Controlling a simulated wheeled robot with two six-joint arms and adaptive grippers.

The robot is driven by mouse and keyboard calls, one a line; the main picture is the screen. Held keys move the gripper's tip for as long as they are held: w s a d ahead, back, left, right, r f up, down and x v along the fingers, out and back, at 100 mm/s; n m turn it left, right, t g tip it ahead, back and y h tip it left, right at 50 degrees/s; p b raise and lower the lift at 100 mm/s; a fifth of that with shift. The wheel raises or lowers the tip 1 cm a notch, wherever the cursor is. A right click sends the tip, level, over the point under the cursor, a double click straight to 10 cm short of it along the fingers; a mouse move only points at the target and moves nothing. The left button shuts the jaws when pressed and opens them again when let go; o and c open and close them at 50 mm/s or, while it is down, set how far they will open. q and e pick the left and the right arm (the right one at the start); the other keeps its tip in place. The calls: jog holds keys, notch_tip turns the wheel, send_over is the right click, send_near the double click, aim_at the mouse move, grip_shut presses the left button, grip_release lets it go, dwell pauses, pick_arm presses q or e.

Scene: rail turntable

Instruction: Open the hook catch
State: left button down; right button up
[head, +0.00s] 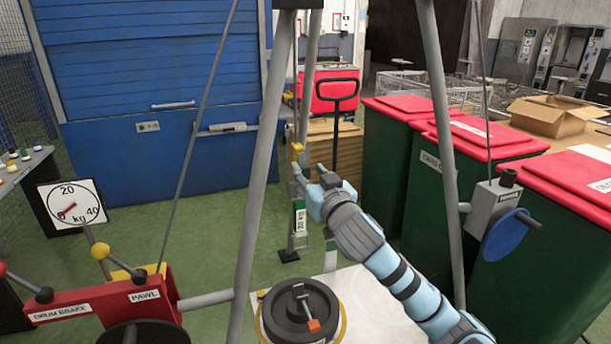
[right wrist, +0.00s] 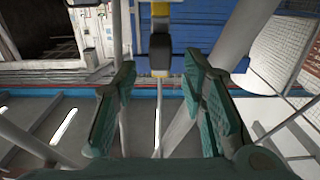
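A small yellow piece (head: 297,148), which looks like the hook catch, hangs on a thin vertical line between the grey frame legs. My right gripper (head: 311,172) is just below and beside the yellow piece in the head view. Its green fingers (right wrist: 159,70) are spread, with nothing visibly held between them. Whether they touch the block cannot be told. My left gripper is not in view.
Grey frame legs (head: 262,170) stand close on both sides of my right arm. A red lever bracket (head: 100,300) and a kg dial (head: 72,204) are at left. A dark round weight (head: 300,312) is below. Red-lidded green bins (head: 425,190) stand at right.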

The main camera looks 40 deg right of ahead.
aim_at(306, 169)
jog(key=x, duration=0.3)
jog(key=shift+w, duration=0.15)
jog(key=shift+c, duration=0.2)
grip_shut()
